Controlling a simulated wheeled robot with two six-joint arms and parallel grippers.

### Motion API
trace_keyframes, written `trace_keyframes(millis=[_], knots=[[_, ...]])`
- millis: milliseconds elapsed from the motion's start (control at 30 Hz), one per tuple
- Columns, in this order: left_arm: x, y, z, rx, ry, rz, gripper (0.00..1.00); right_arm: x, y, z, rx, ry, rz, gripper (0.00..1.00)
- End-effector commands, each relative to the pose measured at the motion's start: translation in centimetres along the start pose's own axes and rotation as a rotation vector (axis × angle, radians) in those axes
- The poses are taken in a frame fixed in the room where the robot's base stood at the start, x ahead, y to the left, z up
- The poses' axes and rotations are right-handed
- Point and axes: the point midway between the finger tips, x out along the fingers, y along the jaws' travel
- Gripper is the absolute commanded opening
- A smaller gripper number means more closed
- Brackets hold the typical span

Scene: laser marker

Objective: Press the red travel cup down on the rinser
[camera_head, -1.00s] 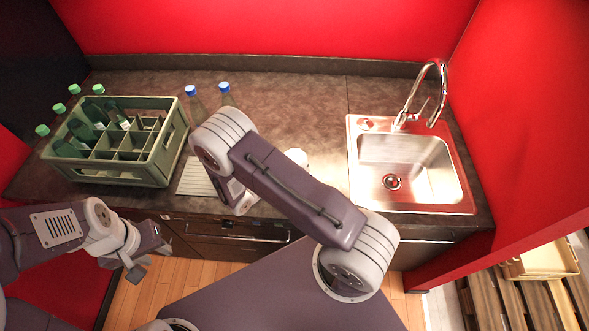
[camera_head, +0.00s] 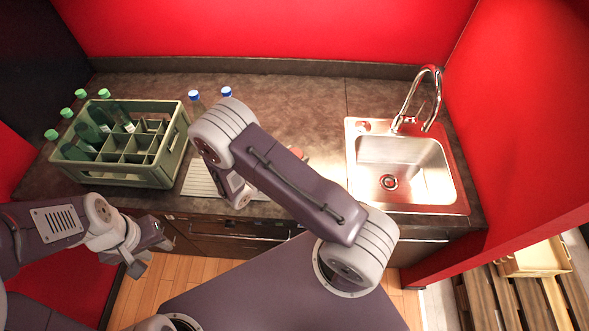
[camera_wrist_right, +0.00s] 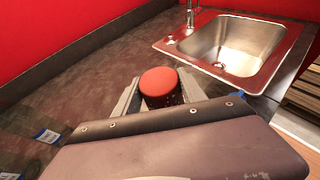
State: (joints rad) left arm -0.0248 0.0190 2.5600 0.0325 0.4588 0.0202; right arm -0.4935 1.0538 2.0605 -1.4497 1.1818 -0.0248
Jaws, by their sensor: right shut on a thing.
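The red travel cup (camera_wrist_right: 160,85) is between the fingers of my right gripper (camera_wrist_right: 157,98) in the right wrist view, and the gripper is shut on it. Its round red top faces the camera; its lower part is hidden. In the head view a bit of red (camera_head: 297,152), probably the cup, shows past my right arm, which hides the gripper. A small round fitting (camera_head: 364,125) on the sink's back left corner may be the rinser, but I cannot tell for sure. My left gripper (camera_head: 152,258) is open and empty in front of the counter's edge.
The steel sink (camera_head: 420,185) with its tall tap (camera_head: 436,90) is at the right. A green crate (camera_head: 120,170) with several green-capped bottles stands at the left. Two blue-capped bottles (camera_head: 226,92) stand behind my right arm. A ribbed white mat (camera_head: 198,180) lies beside the crate. The back middle counter is clear.

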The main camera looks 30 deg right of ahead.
Motion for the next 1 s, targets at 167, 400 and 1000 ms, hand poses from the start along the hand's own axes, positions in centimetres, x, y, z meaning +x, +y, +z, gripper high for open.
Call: trace_keyframes(millis=[167,400,1000], knots=[[-1.6,0.0,-0.2,0.000,0.000,0.000,0.36,-0.7,0.0,1.8,0.000,-0.001,0.000,0.02],[-3.0,0.1,-0.3,0.000,0.000,0.000,0.36,-1.5,0.0,3.6,0.000,-0.001,0.000,0.02],[-2.8,0.1,-0.3,0.000,0.000,0.000,0.36,-1.4,0.0,3.5,0.000,-0.001,0.000,0.02]])
